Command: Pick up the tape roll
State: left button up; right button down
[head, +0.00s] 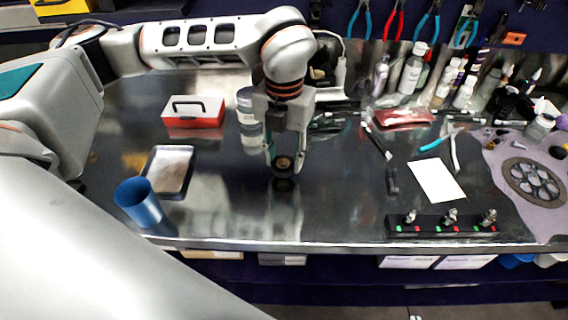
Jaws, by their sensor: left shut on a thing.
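The tape roll (284,163) is a small round brown and dark ring near the middle of the metal bench. My left gripper (283,160) points down from above and is shut on the tape roll. The roll appears at or just above the bench top, with a dark reflection below it; I cannot tell whether it touches the surface. The fingers partly hide the roll's sides. My right gripper is not in the head view.
A blue cup (138,203) and a metal tray (169,171) are at the left. A red and white box (194,112) stands behind them. White paper (436,181) and a black strip with fittings (441,226) lie right. Bottles (411,72) crowd the back. Bench is clear around the roll.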

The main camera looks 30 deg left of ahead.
pick_arm(q)
notch_tip(320, 180, up, 17)
jog(key=shift+r, duration=0.15)
dwell(0.8)
